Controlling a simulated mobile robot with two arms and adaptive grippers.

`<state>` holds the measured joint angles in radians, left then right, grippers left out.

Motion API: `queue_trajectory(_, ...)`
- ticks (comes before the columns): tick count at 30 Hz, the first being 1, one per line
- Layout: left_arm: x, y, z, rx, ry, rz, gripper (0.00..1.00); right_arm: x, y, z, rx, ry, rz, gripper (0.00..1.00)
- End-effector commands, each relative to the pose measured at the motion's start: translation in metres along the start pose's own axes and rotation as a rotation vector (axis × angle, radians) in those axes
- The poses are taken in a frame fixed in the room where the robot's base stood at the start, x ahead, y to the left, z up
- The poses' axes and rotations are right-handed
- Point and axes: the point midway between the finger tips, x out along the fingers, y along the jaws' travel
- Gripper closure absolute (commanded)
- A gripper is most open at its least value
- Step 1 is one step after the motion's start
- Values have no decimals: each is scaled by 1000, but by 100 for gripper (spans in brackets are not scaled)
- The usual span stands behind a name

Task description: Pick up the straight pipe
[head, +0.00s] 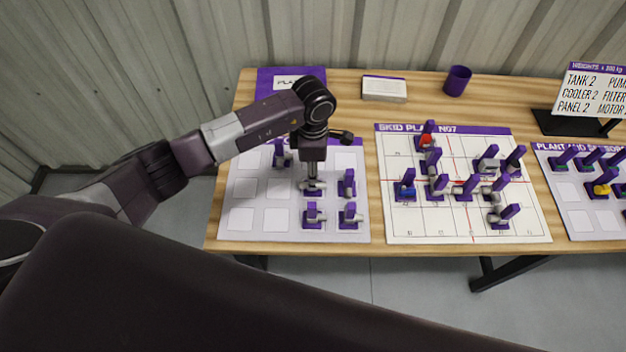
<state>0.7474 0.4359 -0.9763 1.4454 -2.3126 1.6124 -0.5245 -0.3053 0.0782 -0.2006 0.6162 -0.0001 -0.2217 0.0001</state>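My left gripper (312,177) points straight down over the left board (242,221), which holds several small grey pipe pieces on purple bases. Directly below its tip is a grey piece that looks like a straight pipe (316,187), lying crosswise. The fingertips are at or just above this piece and partly hide it. I cannot tell whether they touch it or how far apart they are. Other pipe pieces stand close by: one to the right (347,184), one in front (313,215), one front right (350,215) and one behind (281,155). My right gripper is not in view.
The skid plan board (410,225) in the middle holds several pipes, a red and a blue piece. A third board (580,222) is at right. Behind are a purple cup (456,81), a card stack (384,88) and a weights sign (592,92). A corrugated wall rises behind the table.

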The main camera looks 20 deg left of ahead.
Motion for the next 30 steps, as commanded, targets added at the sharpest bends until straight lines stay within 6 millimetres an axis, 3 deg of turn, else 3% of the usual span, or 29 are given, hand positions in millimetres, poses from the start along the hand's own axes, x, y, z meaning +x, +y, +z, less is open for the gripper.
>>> queue_trajectory(3, 2, 0, 1, 1, -1, 2, 64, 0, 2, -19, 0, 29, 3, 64)
queue_trajectory(7, 2, 0, 0, 1, -1, 1, 65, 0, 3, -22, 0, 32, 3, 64)
queue_trajectory(17, 1, 0, 0, 1, -1, 1, 100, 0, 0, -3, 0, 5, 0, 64)
queue_trajectory(30, 1, 1, 1, 1, -2, 2, 100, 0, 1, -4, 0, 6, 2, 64)
